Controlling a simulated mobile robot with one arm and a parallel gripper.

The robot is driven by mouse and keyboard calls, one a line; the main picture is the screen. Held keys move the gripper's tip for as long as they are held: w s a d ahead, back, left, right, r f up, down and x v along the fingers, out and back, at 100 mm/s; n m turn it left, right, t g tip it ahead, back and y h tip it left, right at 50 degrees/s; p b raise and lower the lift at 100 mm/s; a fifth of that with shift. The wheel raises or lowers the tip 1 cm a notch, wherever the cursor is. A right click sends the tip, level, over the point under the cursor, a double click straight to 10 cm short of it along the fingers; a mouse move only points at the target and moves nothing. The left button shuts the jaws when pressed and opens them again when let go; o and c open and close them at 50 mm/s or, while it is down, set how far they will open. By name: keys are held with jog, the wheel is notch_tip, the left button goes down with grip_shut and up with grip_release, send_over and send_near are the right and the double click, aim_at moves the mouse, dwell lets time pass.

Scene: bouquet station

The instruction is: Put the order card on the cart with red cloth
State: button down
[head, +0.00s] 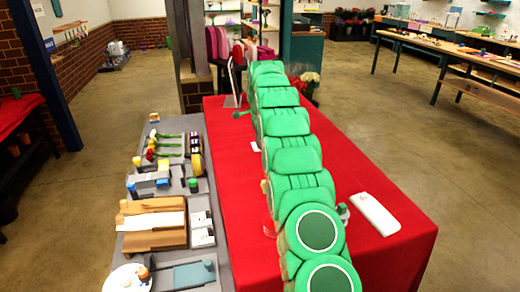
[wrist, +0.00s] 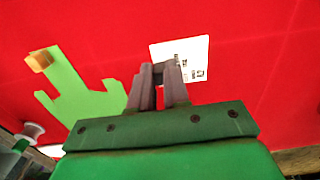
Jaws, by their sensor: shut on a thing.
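The cart with red cloth (head: 228,170) stands in the middle of the head view, and its red top fills most of the wrist view (wrist: 250,80). My gripper (wrist: 159,70) is over the cloth, its fingers close together with a thin gap. The order card (wrist: 192,50), white with small dark print, shows at the fingertips, and my gripper is shut on it. The fingers hide part of the card's near edge. Whether the card touches the cloth is hard to tell. In the head view my green arm reaches across the cart and hides the gripper.
A light green piece (wrist: 85,95) with a tan end lies left of the fingers. A white slab (head: 376,214) lies on the cloth's right side. A grey bench (head: 222,232) with trays and tools adjoins on the left.

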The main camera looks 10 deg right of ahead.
jog(key=shift+f, duration=0.1)
jog(key=shift+w+f, duration=0.3)
jog(key=shift+f, duration=1.55)
jog(key=shift+f, duration=0.15)
jog(key=c, duration=1.1)
grip_release()
jog(key=shift+r, duration=3.95)
